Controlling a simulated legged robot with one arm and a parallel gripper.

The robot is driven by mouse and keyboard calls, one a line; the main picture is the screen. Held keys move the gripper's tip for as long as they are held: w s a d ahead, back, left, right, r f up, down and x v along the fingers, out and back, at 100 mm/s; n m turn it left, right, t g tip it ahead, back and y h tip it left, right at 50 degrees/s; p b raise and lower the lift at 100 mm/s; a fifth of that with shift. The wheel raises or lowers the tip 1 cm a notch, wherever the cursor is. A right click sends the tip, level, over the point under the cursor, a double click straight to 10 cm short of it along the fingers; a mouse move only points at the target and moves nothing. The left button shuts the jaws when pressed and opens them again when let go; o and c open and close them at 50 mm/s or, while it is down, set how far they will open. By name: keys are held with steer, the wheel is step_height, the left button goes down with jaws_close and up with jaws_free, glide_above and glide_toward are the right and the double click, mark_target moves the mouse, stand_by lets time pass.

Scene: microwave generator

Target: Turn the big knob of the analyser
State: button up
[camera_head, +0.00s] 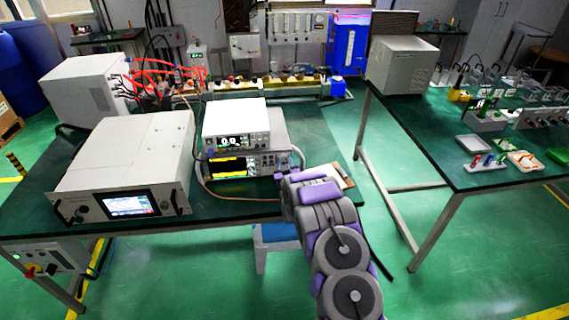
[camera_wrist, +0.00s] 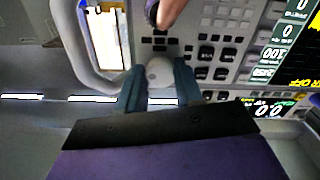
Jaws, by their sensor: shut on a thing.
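The analyser (camera_head: 240,166) is the lower of two stacked units on the green table in the head view, with a lit yellow and dark screen. Its keypad panel (camera_wrist: 228,30) fills the upper middle of the wrist view. The big knob (camera_wrist: 159,71) is round and pale grey, and sits between the two dark fingers of my gripper (camera_wrist: 160,76). My gripper is shut on the knob, one finger on each side. In the head view my arm reaches the analyser's right front, and the knob and fingertips cannot be made out there.
A brownish cable (camera_wrist: 172,10) plugs into the panel close to the knob. A pale handle (camera_wrist: 78,45) stands at the panel's side. A second instrument (camera_head: 237,116) rests on the analyser. A large white unit (camera_head: 130,160) stands to the left. Floor is open between the tables.

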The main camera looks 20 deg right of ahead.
steer(key=shift+c, duration=0.5)
steer(key=shift+m+p, duration=0.3)
steer(key=shift+p, duration=0.05)
steer(key=shift+r+m+p, duration=0.15)
steer(key=shift+m+p, duration=0.8)
steer(key=shift+m, duration=0.05)
steer(key=m+p, duration=0.2)
steer(key=m, duration=0.1)
steer(key=shift+m, duration=0.3)
steer(key=m+p, duration=0.2)
steer(key=m, duration=0.3)
steer(key=shift+m, duration=0.3)
steer(key=o, duration=0.8)
steer(key=shift+c, duration=0.2)
